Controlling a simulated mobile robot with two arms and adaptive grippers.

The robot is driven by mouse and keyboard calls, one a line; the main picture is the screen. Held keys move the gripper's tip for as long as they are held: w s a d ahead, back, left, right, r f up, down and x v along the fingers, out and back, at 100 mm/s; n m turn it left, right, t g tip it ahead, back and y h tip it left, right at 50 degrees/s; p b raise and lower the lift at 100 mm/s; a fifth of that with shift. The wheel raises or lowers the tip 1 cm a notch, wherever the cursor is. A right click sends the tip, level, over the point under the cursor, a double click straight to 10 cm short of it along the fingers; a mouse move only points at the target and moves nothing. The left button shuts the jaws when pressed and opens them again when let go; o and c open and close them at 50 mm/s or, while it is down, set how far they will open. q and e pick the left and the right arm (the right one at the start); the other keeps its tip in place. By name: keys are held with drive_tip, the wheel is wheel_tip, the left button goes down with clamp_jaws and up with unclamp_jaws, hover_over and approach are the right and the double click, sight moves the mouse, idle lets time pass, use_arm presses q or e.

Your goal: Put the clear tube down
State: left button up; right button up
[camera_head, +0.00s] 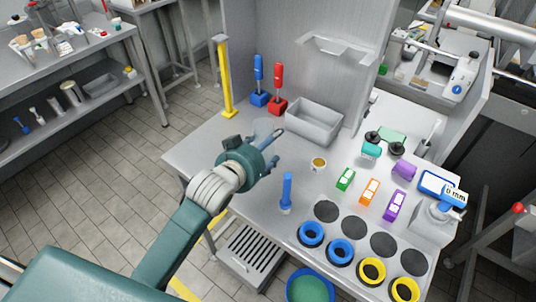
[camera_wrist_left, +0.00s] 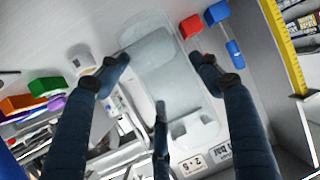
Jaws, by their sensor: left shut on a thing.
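The clear tube (camera_wrist_left: 152,55) is a see-through, faintly grey piece between the fingers of my left gripper (camera_wrist_left: 160,62) in the left wrist view. In the head view the tube (camera_head: 264,127) is only a faint pale shape by the fingers. My left gripper (camera_head: 273,149) is shut on it over the left part of the grey worktable (camera_head: 215,135). I cannot tell how far the tube is above the surface. My right gripper is not in view.
A grey bin (camera_head: 315,122) stands behind the gripper, beside red (camera_head: 278,88) and blue (camera_head: 258,80) upright tools. A yellow post (camera_head: 225,80) is at the back left. A blue upright piece (camera_head: 287,192), a small cup (camera_head: 318,164) and coloured blocks (camera_head: 370,190) stand to the right.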

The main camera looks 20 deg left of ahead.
sight(267, 156)
use_arm(q)
drive_tip(key=shift+f, duration=2.1)
drive_tip(key=shift+f, duration=0.15)
drive_tip(key=o, duration=1.2)
drive_tip(key=shift+c, duration=0.2)
drive_tip(key=shift+s+r, duration=0.2)
drive_tip(key=shift+s, duration=0.2)
drive_tip(key=b+v, duration=0.1)
drive_tip(key=v, duration=1)
drive_tip(key=shift+s, duration=0.15)
